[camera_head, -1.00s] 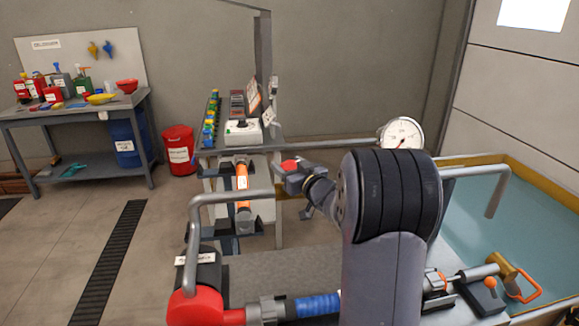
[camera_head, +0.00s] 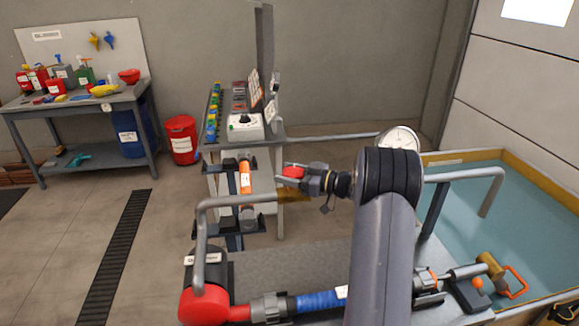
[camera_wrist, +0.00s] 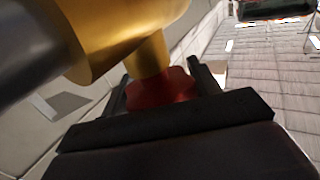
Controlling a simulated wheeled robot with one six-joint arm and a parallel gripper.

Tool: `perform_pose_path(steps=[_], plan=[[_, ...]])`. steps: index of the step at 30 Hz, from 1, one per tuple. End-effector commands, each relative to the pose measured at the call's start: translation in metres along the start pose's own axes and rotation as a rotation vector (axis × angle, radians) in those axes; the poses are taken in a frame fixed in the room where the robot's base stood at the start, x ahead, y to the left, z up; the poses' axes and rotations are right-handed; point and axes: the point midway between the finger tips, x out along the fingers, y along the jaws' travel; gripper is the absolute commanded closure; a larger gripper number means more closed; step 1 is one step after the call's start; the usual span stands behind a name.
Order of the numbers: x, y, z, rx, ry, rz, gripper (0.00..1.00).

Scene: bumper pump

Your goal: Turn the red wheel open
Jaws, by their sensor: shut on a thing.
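The red wheel (camera_head: 292,172) shows between the fingers of my gripper (camera_head: 287,174) in the middle of the head view. In the wrist view, the red wheel (camera_wrist: 162,92) sits at the end of a brass-yellow valve stem (camera_wrist: 148,55), with a dark finger on either side of it. My gripper (camera_wrist: 160,86) is shut on the wheel. The brass valve body (camera_wrist: 115,30) fills the upper left there, joined to a grey pipe (camera_wrist: 28,48). The wheel's near part is hidden by the gripper in the wrist view.
A bent grey pipe rail (camera_head: 232,200) stands just in front of my gripper. A bench with a control box (camera_head: 245,126) is behind it. A gauge (camera_head: 399,138) and a water tank (camera_head: 480,225) are at the right. The floor at left is mostly clear.

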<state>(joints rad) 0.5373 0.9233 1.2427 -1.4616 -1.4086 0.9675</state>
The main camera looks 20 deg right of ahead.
Motion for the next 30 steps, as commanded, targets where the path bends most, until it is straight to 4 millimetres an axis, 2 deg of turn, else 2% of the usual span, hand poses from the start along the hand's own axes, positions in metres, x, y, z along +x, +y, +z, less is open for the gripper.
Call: perform_pose_path(steps=[12, 30], plan=[[-0.0001, -0.0029, 0.0, 0.0, 0.002, -0.237, 0.65], [-0.0001, -0.0041, -0.0004, 0.0, 0.002, -0.287, 0.65]])
